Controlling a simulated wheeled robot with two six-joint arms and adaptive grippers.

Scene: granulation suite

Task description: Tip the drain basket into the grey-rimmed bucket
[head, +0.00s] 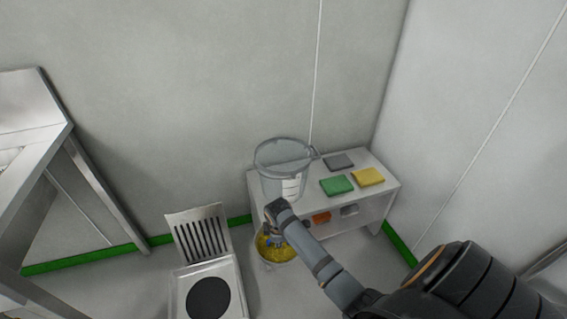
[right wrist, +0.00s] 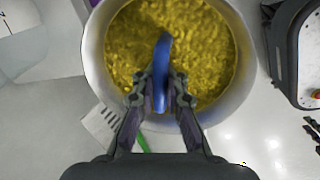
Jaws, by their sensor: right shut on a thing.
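The drain basket (right wrist: 244,62) is a round pale metal vessel full of yellow granules, with a blue handle (right wrist: 162,72) across its middle. My right gripper (right wrist: 162,92) is shut on that handle. In the head view the basket (head: 261,257) hangs from my right gripper (head: 275,234), in front of the low white bench, and looks upright. The grey-rimmed bucket (head: 283,183) is clear, with a white label, and stands on the left end of the bench, behind and above the basket. My left gripper is not in view.
The white bench (head: 393,184) also bears a grey pad (head: 339,161), a green pad (head: 337,185) and a yellow pad (head: 369,176). Orange and grey items sit beneath its top. A steel stand (head: 232,285) with a black disc is left of the basket. A steel table (head: 30,110) is far left.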

